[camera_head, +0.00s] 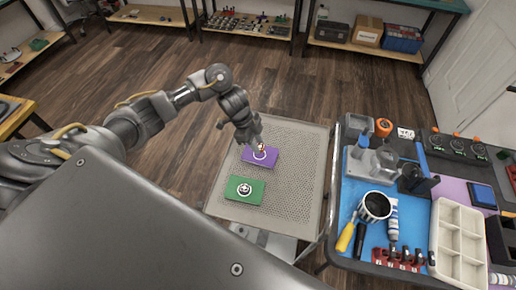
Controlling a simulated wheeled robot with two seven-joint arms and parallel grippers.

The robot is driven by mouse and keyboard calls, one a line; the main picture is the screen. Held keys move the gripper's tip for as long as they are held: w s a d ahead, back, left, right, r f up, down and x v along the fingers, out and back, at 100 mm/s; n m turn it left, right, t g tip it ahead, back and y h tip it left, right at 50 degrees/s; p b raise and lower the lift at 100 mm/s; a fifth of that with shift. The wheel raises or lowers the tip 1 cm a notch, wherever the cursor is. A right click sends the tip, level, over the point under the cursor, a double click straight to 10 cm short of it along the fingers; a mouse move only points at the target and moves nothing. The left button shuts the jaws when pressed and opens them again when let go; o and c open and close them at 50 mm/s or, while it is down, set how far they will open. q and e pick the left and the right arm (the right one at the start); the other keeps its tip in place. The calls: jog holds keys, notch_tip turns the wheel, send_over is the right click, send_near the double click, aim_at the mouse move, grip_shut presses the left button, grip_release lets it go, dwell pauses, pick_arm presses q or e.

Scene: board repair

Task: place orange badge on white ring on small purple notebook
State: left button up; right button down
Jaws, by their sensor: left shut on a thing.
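The small purple notebook (268,161) lies on a perforated grey table in front of me. A white ring (257,156) shows on its upper face. My left gripper (258,144) reaches down over the notebook and is shut on a small orange badge (262,147), at or just above the white ring. I cannot tell whether the badge touches the ring. The gripper hides part of the notebook's far side. My right gripper is not in view.
A green notebook (257,197) with a white ring and dark piece lies nearer on the same table (300,190). The table's right side is clear.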

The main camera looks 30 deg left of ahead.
pick_arm(q)
jog(key=shift+f, duration=1.7)
jog(key=o, duration=0.9)
jog(key=shift+w+f, duration=0.1)
jog(key=shift+r, duration=0.25)
jog(key=p+v, duration=0.1)
jog(key=v, duration=1)
jog(key=shift+a+r+p, duration=0.15)
jog(key=shift+r+p, duration=0.2)
jog(key=shift+p, duration=0.05)
